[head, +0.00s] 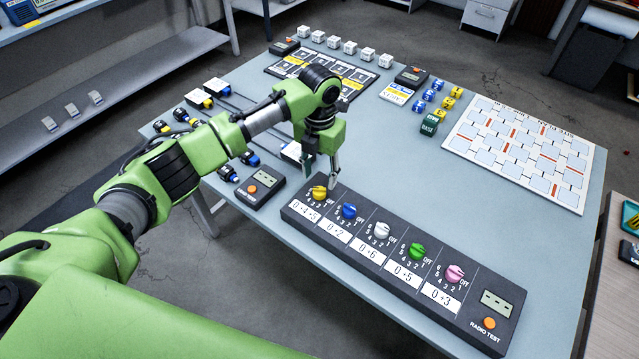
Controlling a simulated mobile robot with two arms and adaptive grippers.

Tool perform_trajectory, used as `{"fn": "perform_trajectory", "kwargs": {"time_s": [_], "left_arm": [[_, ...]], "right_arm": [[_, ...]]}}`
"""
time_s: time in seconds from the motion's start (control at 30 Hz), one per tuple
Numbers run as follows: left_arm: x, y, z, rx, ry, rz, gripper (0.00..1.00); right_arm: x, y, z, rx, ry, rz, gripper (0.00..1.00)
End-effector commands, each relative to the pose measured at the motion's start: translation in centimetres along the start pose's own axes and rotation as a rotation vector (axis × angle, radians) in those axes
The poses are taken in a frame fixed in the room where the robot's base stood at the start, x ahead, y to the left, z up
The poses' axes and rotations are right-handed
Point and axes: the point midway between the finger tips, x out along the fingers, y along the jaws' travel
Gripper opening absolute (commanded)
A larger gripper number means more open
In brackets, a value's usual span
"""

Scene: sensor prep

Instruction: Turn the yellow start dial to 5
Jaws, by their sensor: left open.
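The dark control panel (389,274) lies along the near side of the grey-blue table. The yellow dial (319,193) is the leftmost of its row, above a white label that seems to read 0, 4, 5. Its pointer setting is too small to tell. My left gripper (320,175) points down just above and behind the yellow dial, its fingers open and empty. I cannot tell whether a fingertip touches the dial. My right gripper is not in view.
Blue (348,211), white (381,231), green (417,251) and pink (454,273) dials follow to the right, with an orange button (489,323) at the panel's end. A small timer box (259,187) stands left of the panel. A white grid board (524,151) lies at right. The table's middle is clear.

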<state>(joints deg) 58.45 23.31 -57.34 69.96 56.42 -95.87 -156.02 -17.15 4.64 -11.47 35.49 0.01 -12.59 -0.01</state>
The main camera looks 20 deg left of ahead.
Motion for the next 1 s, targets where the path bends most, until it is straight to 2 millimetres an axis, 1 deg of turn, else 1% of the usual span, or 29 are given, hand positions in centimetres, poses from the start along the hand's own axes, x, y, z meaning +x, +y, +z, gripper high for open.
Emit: {"fn": "perform_trajectory", "kwargs": {"time_s": [0.03, 0.1, 0.2, 0.33, 0.5, 1.0], "left_arm": [[-1.2, 0.0, 0.1, 0.001, -0.004, 0.0, 0.41], [-2.7, 0.0, 0.1, 0.002, -0.004, 0.0, 0.41], [-4.4, 0.0, 0.1, 0.0, -0.003, 0.0, 0.41], [-5.9, 0.0, 0.0, 0.0, -0.001, 0.0, 0.41], [-6.6, 0.0, 0.0, 0.0, -0.001, 0.0, 0.41], [-6.5, 0.0, 0.0, 0.0, 0.0, 0.0, 0.41]], "right_arm": [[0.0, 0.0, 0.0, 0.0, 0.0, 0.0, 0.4], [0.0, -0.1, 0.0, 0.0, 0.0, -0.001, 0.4], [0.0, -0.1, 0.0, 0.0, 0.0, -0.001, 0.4], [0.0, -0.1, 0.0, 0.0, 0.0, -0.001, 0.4], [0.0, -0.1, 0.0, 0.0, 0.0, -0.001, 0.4], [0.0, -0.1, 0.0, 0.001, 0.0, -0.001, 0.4]]}}
